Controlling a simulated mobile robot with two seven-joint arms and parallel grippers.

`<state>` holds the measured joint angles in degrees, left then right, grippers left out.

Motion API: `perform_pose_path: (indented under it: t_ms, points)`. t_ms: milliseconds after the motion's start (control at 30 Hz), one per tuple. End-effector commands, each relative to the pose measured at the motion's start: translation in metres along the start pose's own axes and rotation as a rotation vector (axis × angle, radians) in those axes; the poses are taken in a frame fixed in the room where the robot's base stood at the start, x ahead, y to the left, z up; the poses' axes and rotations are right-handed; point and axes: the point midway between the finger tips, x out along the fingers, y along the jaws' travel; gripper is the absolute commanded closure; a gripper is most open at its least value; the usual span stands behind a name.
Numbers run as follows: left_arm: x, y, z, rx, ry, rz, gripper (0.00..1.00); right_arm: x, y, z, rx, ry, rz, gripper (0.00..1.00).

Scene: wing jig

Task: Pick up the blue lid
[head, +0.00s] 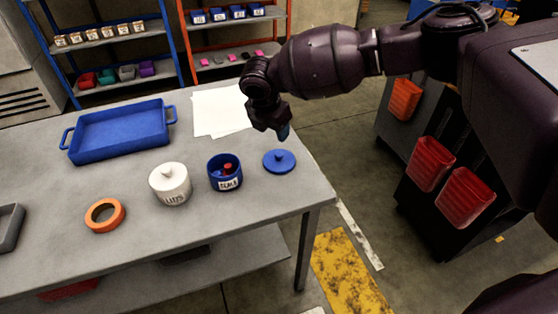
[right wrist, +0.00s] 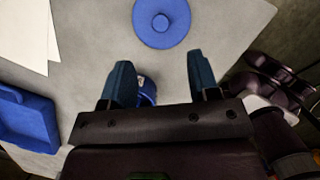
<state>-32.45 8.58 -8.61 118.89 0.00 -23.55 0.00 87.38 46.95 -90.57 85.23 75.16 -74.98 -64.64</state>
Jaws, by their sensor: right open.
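The blue lid (head: 279,161) lies flat on the grey table, knob up, near the table's right edge. It also shows at the top of the right wrist view (right wrist: 161,22), beyond my fingertips. My right gripper (head: 283,132) is above the table, behind and above the lid, not touching it. In the right wrist view its two blue-grey fingers (right wrist: 158,78) are spread apart with no object held. An open blue pot (head: 225,174) with a white label and something red inside stands left of the lid; my gripper partly hides it in the wrist view. My left gripper is out of view.
White paper (head: 219,111) lies at the back. The table top around the lid is clear; the right edge is close.

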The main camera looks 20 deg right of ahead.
Motion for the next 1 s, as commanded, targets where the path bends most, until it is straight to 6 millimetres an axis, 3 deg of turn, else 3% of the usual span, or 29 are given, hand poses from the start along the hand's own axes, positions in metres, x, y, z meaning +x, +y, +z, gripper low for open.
perform_pose_path:
  t_ms: [267,567,800,1000]
  points:
    - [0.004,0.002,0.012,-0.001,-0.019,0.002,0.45,0.040,0.000,-0.002,-0.001,0.002,-0.004,0.44]
    - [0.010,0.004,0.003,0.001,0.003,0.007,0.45,0.066,0.000,-0.003,-0.001,0.001,-0.001,0.44]
    - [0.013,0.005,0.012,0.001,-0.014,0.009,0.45,0.099,-0.001,-0.005,0.000,0.001,-0.002,0.44]
    - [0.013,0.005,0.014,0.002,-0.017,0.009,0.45,0.105,-0.001,-0.004,0.002,0.000,0.002,0.44]
